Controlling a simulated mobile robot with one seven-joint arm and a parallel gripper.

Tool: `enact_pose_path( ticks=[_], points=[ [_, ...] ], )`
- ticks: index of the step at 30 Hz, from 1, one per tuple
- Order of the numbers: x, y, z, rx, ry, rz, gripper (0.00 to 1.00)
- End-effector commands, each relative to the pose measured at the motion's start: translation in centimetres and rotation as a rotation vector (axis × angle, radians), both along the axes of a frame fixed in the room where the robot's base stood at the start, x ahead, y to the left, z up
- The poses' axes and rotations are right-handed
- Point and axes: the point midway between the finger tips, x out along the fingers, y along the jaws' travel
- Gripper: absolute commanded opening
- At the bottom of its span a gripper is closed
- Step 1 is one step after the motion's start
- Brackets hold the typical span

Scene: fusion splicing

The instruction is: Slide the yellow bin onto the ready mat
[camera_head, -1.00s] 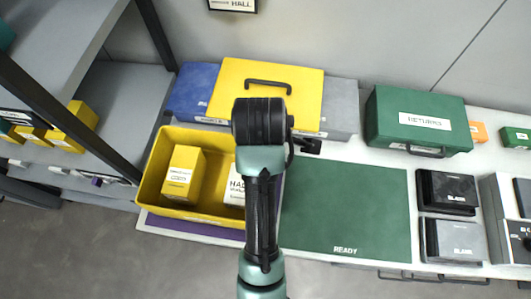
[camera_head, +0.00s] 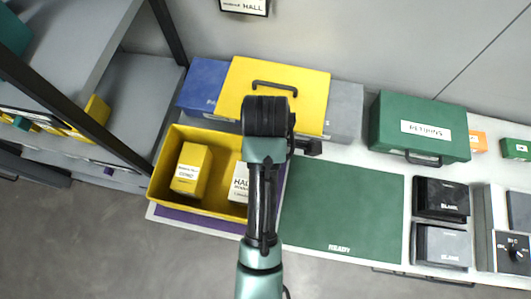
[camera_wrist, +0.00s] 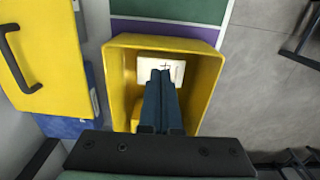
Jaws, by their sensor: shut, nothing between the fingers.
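The yellow bin (camera_head: 217,143) stands on a purple mat (camera_head: 190,221) at the left of the white table. It holds a yellow box (camera_head: 192,168) and a white box (camera_head: 238,184). The green READY mat (camera_head: 343,215) lies flat and empty to the right of the bin. In the wrist view the bin (camera_wrist: 207,80) fills the middle, with the white box (camera_wrist: 176,72) inside. My gripper (camera_wrist: 160,73) is shut and empty, its fingers in front of the bin's opening; I cannot tell how deep they are. In the head view my wrist hides the fingers.
A yellow case (camera_head: 310,88) with a black handle lies behind the bin, over blue (camera_head: 202,84) and grey (camera_head: 345,110) boxes. A grey shelf (camera_head: 125,105) is at the left.

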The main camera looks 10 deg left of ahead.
Motion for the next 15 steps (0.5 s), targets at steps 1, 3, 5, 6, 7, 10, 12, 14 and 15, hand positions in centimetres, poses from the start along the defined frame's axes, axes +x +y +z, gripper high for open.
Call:
enact_pose_path(
  ticks=[1,3,5,6,7,10,12,14,15],
  points=[
    [0.0,0.0,-1.5,0.000,0.000,0.000,0.00],
    [-0.2,0.0,-2.2,-0.001,0.007,-0.001,0.00],
    [-0.2,0.0,-3.5,-0.001,0.008,-0.001,0.00],
    [-0.2,0.0,-4.3,-0.001,0.007,0.000,0.00],
    [-0.1,0.0,-5.0,-0.001,0.006,0.000,0.00],
    [-0.2,0.0,-7.2,-0.001,0.007,0.000,0.00],
    [-0.2,0.0,-8.8,-0.001,0.006,0.000,0.00],
    [-0.2,0.0,-10.0,-0.001,0.005,0.000,0.00],
    [-0.1,0.0,-10.8,-0.001,0.005,0.000,0.00]
  ],
)
